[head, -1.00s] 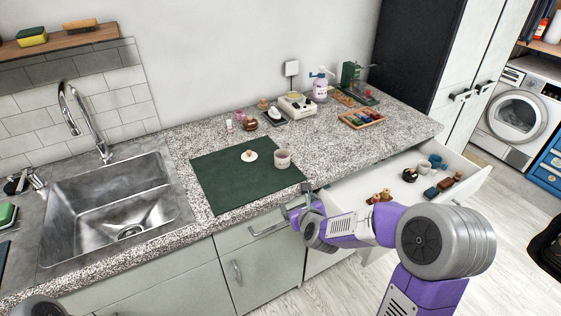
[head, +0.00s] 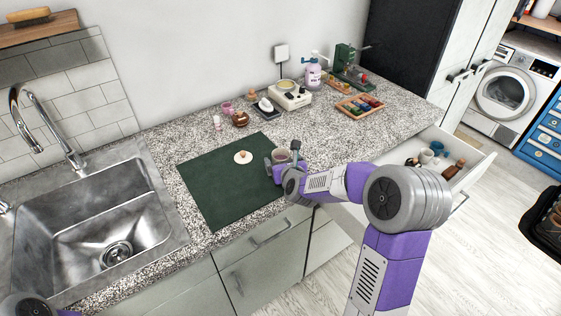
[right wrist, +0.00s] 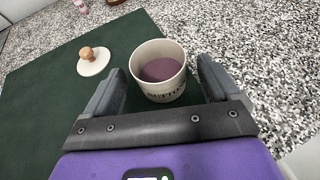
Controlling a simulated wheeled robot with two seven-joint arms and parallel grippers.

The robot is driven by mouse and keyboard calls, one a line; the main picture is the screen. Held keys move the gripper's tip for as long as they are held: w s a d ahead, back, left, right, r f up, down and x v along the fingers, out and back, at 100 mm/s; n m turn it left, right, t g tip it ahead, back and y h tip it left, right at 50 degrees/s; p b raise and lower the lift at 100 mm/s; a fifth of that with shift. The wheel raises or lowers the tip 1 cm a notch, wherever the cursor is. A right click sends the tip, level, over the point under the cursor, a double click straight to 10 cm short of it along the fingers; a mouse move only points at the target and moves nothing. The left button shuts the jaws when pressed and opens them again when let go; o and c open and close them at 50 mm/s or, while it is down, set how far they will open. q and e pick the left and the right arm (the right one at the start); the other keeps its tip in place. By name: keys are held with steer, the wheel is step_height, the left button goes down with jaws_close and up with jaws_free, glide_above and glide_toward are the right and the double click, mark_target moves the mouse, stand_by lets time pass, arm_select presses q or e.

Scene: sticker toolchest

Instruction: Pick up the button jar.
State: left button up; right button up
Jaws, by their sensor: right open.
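The button jar (right wrist: 160,82) is a cream, open-topped pot with dark lettering on its side and a purple-mauve filling. It stands upright at the right edge of the green mat (head: 222,195). In the head view the jar (head: 282,154) is partly hidden by my right gripper (head: 283,157). In the right wrist view my right gripper (right wrist: 164,92) is open, with one finger on each side of the jar's near part. I see gaps between the fingers and the jar. A round cream lid with a wooden knob (right wrist: 93,61) lies on the mat to the left.
An open drawer (head: 470,165) with several items juts out at the right. A sink (head: 90,225) is at the left. A white device (head: 290,96), a pump bottle (head: 313,75) and a wooden tray (head: 361,106) stand at the back of the counter. The mat's front is clear.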

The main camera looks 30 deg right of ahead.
steer(key=shift+x, duration=0.85)
steer(key=shift+c, duration=0.3)
steer(key=c, duration=1.1)
